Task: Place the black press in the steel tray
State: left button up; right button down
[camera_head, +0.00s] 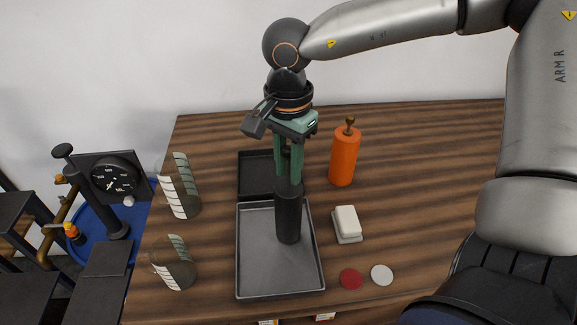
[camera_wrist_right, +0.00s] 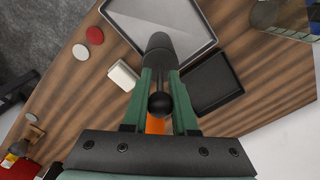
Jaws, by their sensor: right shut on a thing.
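The black press (camera_head: 288,214) is a dark upright cylinder held by its upper part in my right gripper (camera_head: 289,176). Its lower end shows over the inside of the steel tray (camera_head: 312,278), a shallow grey tray at the table's front. I cannot tell whether the press touches the tray floor. In the right wrist view, the press (camera_wrist_right: 159,47) lies between the green fingers of the gripper (camera_wrist_right: 160,75), its round knob (camera_wrist_right: 160,104) nearer the camera. The steel tray (camera_wrist_right: 130,37) shows beyond it. My left gripper is not in view.
A black tray (camera_head: 256,174) lies behind the steel tray. An orange mill (camera_head: 343,158) stands right of it. A white block (camera_head: 347,223), a red disc (camera_head: 351,279) and a white disc (camera_head: 382,275) lie to the right. Two glass beakers (camera_head: 180,187) (camera_head: 173,263) stand left.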

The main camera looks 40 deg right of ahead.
jog(key=shift+f, duration=0.25)
jog(key=shift+f, duration=0.2)
jog(key=c, duration=0.7)
grip_release()
notch_tip(320, 180, up, 12)
jog(key=shift+r, duration=0.15)
jog(key=shift+s, duration=0.15)
